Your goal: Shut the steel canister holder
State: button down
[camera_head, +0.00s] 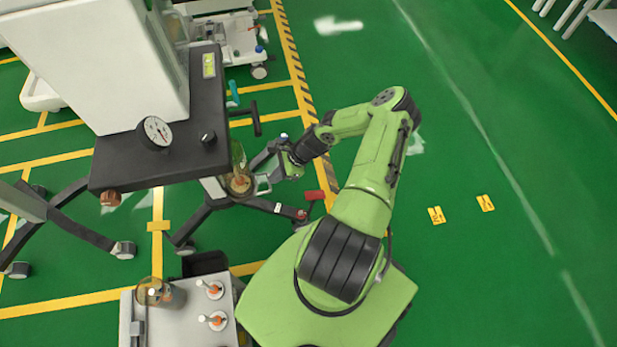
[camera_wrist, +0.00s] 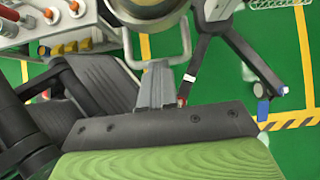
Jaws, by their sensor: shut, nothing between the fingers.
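The steel canister holder (camera_head: 240,184) is at the right side of the anaesthesia cart, just below the edge of the dark top, and is partly hidden by it. It has a brassy round body and a pale loop handle (camera_head: 264,184) that sticks out towards my arm. In the wrist view the handle (camera_wrist: 184,42) hangs at the top, beside the round body (camera_wrist: 150,6), which is cut off by the frame edge. My gripper (camera_head: 282,162) is beside the handle in the head view. Its fingers (camera_wrist: 155,75) are together and empty, just below the holder. I cannot tell whether they touch it.
The cart's dark top (camera_head: 120,160) carries a gauge (camera_head: 156,132), with a black bar handle (camera_head: 255,116) jutting right. Dark wheeled legs (camera_head: 272,208) spread below. A white tray (camera_head: 190,318) with several orange-topped items stands in front.

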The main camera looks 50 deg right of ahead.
aim_at(254, 182)
jog(key=shift+w+a+p, duration=0.25)
jog(key=shift+w+a, duration=0.35)
jog(key=shift+a, duration=0.3)
jog(key=shift+w+a+p, duration=0.2)
jog(key=shift+w+a, duration=0.4)
jog(key=shift+a, duration=0.25)
jog(key=shift+w+a+p, duration=0.25)
jog(key=shift+w+a, duration=0.35)
jog(key=shift+a, duration=0.3)
